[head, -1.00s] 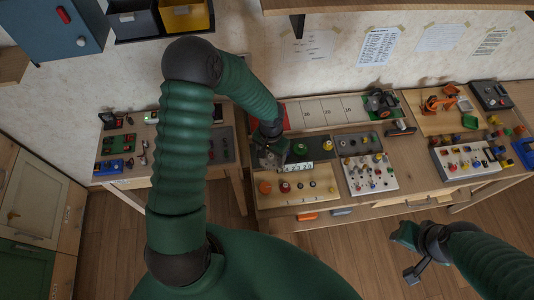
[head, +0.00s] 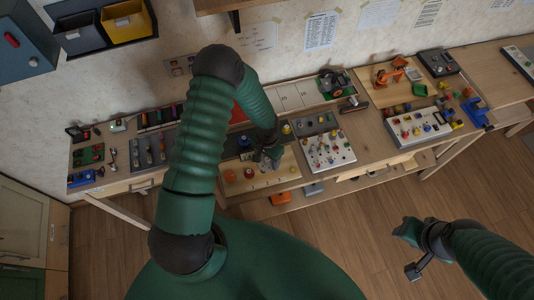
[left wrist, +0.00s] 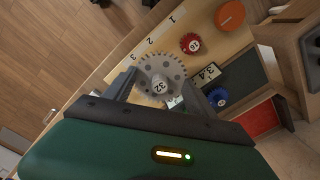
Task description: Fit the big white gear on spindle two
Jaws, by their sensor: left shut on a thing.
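The big white gear (left wrist: 160,78), marked 32, is gripped between the two fingers of my left gripper (left wrist: 160,92), toothed edge showing. It is over the pale wooden spindle board (left wrist: 118,62), close to the printed numbers 2 and 3. Any spindle under it is hidden, and I cannot tell whether it touches one. In the head view my left gripper (head: 270,160) is over the right part of the board (head: 262,186), and the gear is hard to make out. My right gripper (head: 408,232) hangs over the floor at right; its jaws are unclear.
A red gear (left wrist: 190,43) marked 16 and an orange disc (left wrist: 230,15) sit on the board beside the white gear. A blue gear (left wrist: 217,97) lies near the left gripper's finger. A panel with coloured knobs (head: 328,152) stands just right of the board.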

